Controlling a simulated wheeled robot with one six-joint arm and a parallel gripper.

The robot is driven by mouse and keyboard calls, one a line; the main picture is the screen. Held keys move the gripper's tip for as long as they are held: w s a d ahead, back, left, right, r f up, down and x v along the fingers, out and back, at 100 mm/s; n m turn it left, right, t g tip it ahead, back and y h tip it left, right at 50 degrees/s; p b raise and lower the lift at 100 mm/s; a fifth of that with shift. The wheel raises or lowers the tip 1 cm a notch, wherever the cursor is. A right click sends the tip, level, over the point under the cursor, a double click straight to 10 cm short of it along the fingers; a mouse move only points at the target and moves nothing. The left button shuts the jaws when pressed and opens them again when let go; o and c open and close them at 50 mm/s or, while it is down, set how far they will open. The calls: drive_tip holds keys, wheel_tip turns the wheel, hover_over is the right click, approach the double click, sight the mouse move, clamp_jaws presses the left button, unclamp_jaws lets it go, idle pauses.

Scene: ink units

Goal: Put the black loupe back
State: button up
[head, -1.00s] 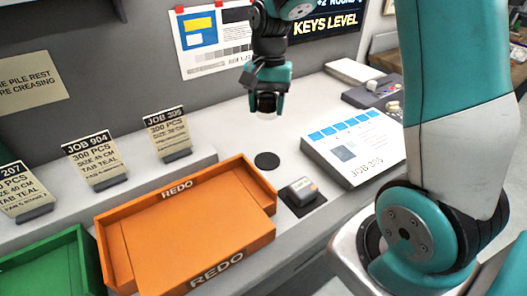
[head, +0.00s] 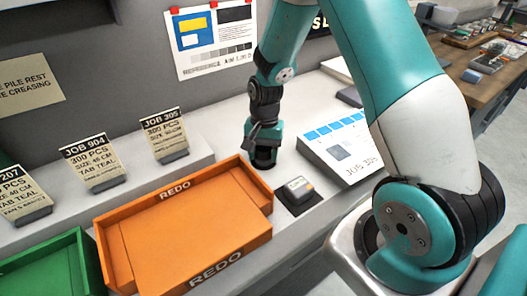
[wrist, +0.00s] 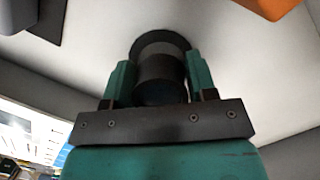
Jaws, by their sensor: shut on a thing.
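The black loupe (wrist: 160,82) is a short dark cylinder between the fingers of my gripper (wrist: 160,92) in the wrist view. In the head view my gripper (head: 263,158) points down just above the grey counter, over the round black spot, with the loupe (head: 263,163) low between its fingers. The black spot's dark edge (wrist: 160,37) shows past the loupe in the wrist view; in the head view the gripper and loupe hide it. I cannot tell whether the loupe touches the spot.
The orange REDO tray (head: 185,222) is close at the left of my gripper. A small grey device (head: 298,186) on a dark pad stands in front, to the right. A white JOB 305 board (head: 345,150) lies to the right. Job cards (head: 93,163) stand on the ledge behind.

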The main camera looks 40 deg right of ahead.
drive_tip(key=shift+f, duration=0.15)
drive_tip(key=o, duration=0.9)
drive_tip(key=r, duration=0.4)
drive_tip(key=w+r+b, duration=0.1)
drive_tip(key=r, duration=0.3)
drive_tip(key=d+r, duration=0.1)
drive_tip(key=r, duration=0.3)
drive_tip(key=shift+w+b, duration=0.15)
drive_tip(key=shift+b, duration=0.15)
drive_tip(key=s+a+r+n+y, duration=0.1)
drive_tip(key=s+a+r+n, duration=0.2)
drive_tip(key=s+a+n, duration=0.2)
drive_tip(key=s+a+r+n+y, duration=0.1)
drive_tip(key=s+a+r+n, duration=0.2)
drive_tip(key=s, duration=0.6)
drive_tip(key=s+a+r+n+t+y, duration=0.1)
drive_tip(key=s+a+r+n, duration=0.3)
drive_tip(key=s+a+n, duration=0.4)
drive_tip(key=shift+a, duration=0.85)
